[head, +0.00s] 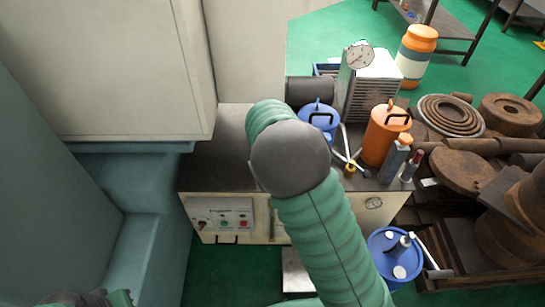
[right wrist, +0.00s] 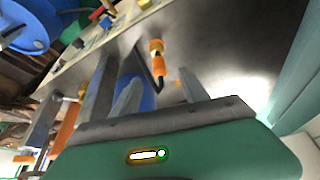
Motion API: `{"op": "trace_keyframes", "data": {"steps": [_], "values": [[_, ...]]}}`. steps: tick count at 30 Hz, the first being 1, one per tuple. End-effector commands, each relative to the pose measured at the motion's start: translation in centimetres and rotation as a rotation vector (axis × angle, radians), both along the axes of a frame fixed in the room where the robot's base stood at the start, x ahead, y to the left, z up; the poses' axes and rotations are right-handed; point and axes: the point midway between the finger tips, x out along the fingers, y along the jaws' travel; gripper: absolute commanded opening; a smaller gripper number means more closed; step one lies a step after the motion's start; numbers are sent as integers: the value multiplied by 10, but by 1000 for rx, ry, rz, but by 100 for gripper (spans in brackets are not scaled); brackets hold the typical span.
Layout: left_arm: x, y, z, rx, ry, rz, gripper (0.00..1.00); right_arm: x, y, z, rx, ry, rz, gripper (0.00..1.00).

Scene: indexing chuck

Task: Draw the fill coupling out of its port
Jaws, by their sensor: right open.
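In the right wrist view, an orange coupling with a yellow band (right wrist: 157,58) stands out from a grey-brown surface, with a dark hose or handle beside it. It looks like the fill coupling; its port is not clearly visible. My right gripper (right wrist: 160,76) is open, its two grey fingers apart and pointing toward the coupling. The coupling appears beyond the fingertips, and I see no contact. In the head view my green-sleeved right arm hides this gripper and the coupling. My left gripper is not in view.
The bench (head: 230,170) carries a blue canister (head: 318,118), an orange canister (head: 385,135) and a finned unit with a gauge (head: 375,85). A pale cabinet (head: 110,70) stands at left. Rusty parts (head: 465,170) crowd the right, with a blue drum (head: 385,245) in front.

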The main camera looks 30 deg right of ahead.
Motion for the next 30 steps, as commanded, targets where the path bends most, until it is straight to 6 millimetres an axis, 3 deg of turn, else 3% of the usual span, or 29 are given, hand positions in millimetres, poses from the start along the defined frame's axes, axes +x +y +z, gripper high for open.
{"op": "trace_keyframes", "data": {"steps": [1, 3, 15, 21, 29, 30], "values": [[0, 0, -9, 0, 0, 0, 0, 2, -5, -18, 0, 5, -4, 52], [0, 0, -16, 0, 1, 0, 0, 7, -10, -34, 1, 5, -2, 52], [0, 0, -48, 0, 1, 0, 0, 31, -34, -116, 1, 2, 0, 52], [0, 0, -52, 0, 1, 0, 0, 37, -40, -131, 1, 2, 1, 52], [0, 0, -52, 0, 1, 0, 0, 37, -40, -132, 1, 2, 1, 52], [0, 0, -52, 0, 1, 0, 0, 37, -40, -132, 1, 2, 1, 47]]}}
